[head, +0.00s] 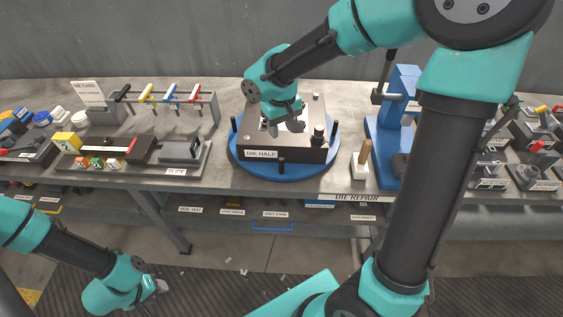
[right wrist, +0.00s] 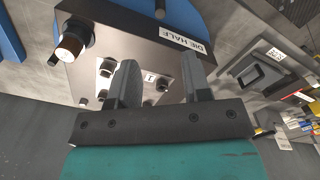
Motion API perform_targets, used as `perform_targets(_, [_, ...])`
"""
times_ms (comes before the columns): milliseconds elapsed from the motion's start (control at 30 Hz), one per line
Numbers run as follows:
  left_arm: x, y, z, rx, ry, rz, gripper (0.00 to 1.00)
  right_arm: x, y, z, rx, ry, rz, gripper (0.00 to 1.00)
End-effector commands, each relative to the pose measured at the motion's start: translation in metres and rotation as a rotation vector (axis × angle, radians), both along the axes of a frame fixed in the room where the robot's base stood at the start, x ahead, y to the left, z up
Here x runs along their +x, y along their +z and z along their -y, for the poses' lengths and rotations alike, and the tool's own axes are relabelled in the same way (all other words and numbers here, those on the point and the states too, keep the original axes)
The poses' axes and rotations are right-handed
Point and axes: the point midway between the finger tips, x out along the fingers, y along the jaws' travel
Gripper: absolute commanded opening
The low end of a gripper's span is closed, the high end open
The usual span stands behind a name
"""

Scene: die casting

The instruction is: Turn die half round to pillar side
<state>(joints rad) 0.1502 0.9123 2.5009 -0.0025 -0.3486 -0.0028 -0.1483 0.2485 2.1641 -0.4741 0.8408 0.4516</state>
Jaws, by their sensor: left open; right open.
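The die half (head: 262,142), a dark block with a grey top, sits on the blue round turntable (head: 245,167). Its DIE HALF label faces the front edge of the table. My right gripper (head: 287,128) is open over the middle of the die half; contact cannot be told. In the right wrist view its fingers (right wrist: 160,78) stand apart over a light insert plate (right wrist: 152,74) with bolts. My left gripper (head: 158,288) is open and empty, low at the lower left.
Black pegs (head: 281,166) stand around the turntable rim. A blue press (head: 400,120) and a wooden-handled tool (head: 363,158) stand to the right. A rack with coloured handles (head: 170,98) and a tray (head: 140,165) stand to the left. My right arm crosses the right side.

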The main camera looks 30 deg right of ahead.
Motion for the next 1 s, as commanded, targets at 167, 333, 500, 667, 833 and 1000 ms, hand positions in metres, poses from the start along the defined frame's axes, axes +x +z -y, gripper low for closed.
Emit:
perform_targets(167, [0.000,0.000,0.000,0.000,0.000,0.000,0.43,-0.001,-0.030,0.000,0.000,0.000,-0.005,0.44])
perform_targets(333, [0.000,0.000,0.000,0.000,0.000,0.000,0.43,-0.001,-0.059,0.000,0.000,0.001,-0.004,0.44])
perform_targets(500, [0.000,0.000,0.000,0.000,0.000,0.000,0.43,-0.001,-0.088,0.000,0.000,0.001,-0.004,0.44])
perform_targets(667, [0.000,0.000,0.000,0.000,0.000,0.000,0.43,-0.001,-0.115,0.000,0.001,0.000,-0.004,0.44])
perform_targets(833, [0.000,0.000,0.000,0.000,0.000,0.000,0.43,-0.001,-0.139,0.000,0.000,0.001,-0.002,0.44])
perform_targets(1000, [0.000,0.000,0.000,0.000,0.000,0.000,0.43,0.000,-0.151,0.000,0.001,0.000,0.000,0.44])
